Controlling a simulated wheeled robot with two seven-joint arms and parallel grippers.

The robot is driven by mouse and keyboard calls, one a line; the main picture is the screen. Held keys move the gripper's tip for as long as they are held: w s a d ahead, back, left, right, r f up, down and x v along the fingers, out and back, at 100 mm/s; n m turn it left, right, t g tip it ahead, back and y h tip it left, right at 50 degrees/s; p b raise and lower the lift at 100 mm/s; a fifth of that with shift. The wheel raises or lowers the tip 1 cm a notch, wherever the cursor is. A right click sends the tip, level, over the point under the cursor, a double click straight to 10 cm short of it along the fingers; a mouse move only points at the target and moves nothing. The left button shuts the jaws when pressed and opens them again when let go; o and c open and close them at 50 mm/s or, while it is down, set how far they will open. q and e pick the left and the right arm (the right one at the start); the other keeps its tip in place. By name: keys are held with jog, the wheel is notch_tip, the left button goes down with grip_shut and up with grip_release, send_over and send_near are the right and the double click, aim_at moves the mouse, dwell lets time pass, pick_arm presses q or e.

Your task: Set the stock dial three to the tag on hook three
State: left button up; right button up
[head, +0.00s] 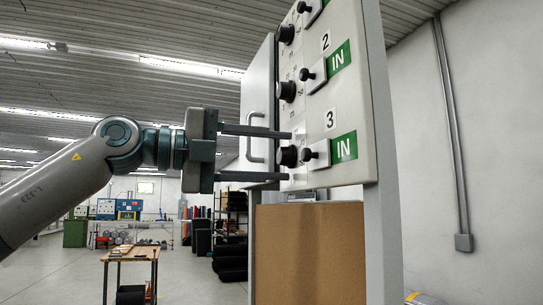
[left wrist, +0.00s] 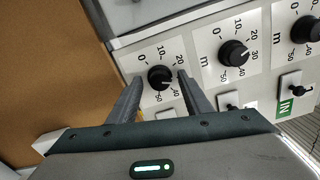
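Stock dial three (head: 287,156) is a round black knob on the grey panel, beside the number 3 label (head: 331,118). My left gripper (head: 289,157) is open, with one finger above the dial and one below. In the left wrist view the dial lies between the two fingertips, with a gap on each side. The dial's pointer is too small to read. I cannot make out hook three or its tag. My right gripper is not in view.
Dial two (head: 287,91) and another dial (head: 287,34) sit above on the panel. A small black knob (head: 307,154) and a green IN sign (head: 344,147) are right of dial three. A door handle (head: 251,145) stands behind the fingers. A brown board (head: 310,250) is below.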

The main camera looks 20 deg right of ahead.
pick_arm(q)
jog(key=shift+a, duration=0.15)
jog(key=shift+a, duration=0.55)
jog(key=a+b, duration=0.3)
jog(key=a, duration=1.3)
jog(key=shift+s, duration=0.3)
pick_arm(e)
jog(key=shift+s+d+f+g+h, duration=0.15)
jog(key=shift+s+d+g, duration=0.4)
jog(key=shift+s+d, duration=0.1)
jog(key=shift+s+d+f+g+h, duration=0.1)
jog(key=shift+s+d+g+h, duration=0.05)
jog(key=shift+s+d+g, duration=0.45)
